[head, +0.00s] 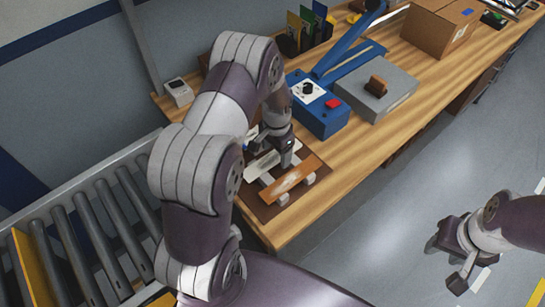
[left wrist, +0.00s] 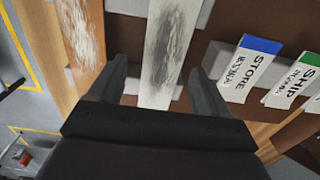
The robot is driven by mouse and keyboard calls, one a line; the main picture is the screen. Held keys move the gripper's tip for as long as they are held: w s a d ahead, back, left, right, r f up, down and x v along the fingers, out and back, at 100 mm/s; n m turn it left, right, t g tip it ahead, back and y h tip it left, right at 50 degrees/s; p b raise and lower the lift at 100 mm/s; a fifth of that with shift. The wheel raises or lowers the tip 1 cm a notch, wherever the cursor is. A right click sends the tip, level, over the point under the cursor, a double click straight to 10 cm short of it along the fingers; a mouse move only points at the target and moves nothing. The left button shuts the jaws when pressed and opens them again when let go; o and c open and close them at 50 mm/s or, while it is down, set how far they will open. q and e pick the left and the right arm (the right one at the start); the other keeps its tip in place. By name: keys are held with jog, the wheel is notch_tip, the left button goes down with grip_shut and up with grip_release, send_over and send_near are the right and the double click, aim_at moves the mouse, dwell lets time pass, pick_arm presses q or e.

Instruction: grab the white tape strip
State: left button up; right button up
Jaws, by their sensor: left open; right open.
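The white tape strip (head: 262,164) is a pale flat strip with a grey smudged patch, lying across light supports on a brown mat (head: 256,203). In the left wrist view the strip (left wrist: 165,60) runs between the fingers of my left gripper (left wrist: 158,74), one finger on each side. My left gripper (head: 284,152) is open and over the strip in the head view; I cannot tell whether it touches it. My right gripper (head: 450,262) is open and empty, off to the right above the floor.
A brown-orange strip (head: 292,179) lies beside the white one. Tags marked STORE (left wrist: 247,70) and SHIP (left wrist: 292,82) lie on the other side. A blue press (head: 318,115), a grey block (head: 378,95) and a cardboard box (head: 440,28) stand further along the bench. A roller conveyor (head: 90,225) is at the left.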

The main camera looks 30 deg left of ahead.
pick_arm(q)
jog(key=shift+a, duration=0.25)
jog(key=c, duration=1.1)
jog(key=shift+d, duration=0.2)
